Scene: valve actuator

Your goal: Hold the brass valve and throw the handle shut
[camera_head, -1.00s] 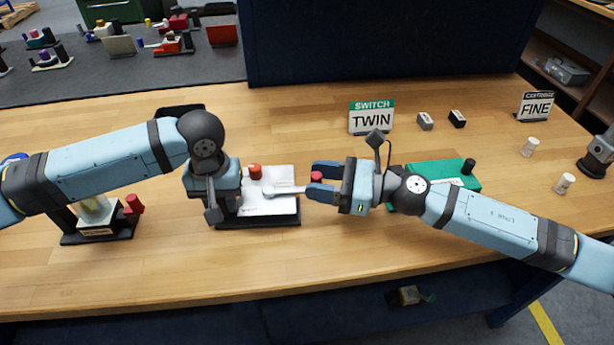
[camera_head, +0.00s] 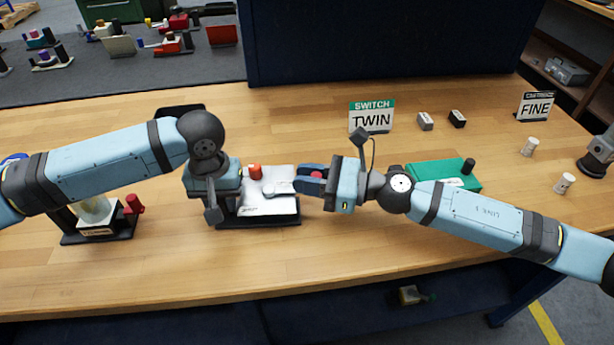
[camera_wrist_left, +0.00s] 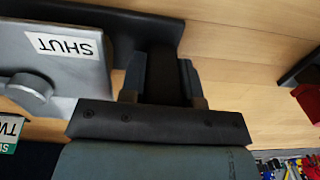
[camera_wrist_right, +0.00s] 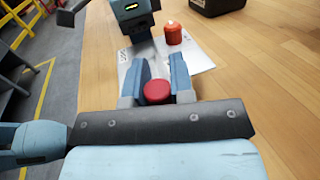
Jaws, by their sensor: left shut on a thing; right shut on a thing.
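A silver valve plate on a black base (camera_head: 285,219) stands mid-table; I see no brass colour on it. An orange-red knob (camera_head: 255,171) stands near its back edge, and a "SHUT" label (camera_wrist_left: 62,43) shows in the left wrist view. A round silver pivot (camera_head: 270,189) carries the handle, which points right to a red knob (camera_wrist_right: 157,92). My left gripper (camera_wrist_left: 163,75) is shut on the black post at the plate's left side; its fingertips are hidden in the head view. My right gripper (camera_head: 309,181) is shut on the handle's red knob, which its fingers partly cover.
Another unit with a red knob (camera_head: 134,203) stands at the left. A green block (camera_head: 430,175) lies behind my right arm. A "SWITCH TWIN" sign (camera_head: 371,118) and small blocks stand further back. The table front is clear.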

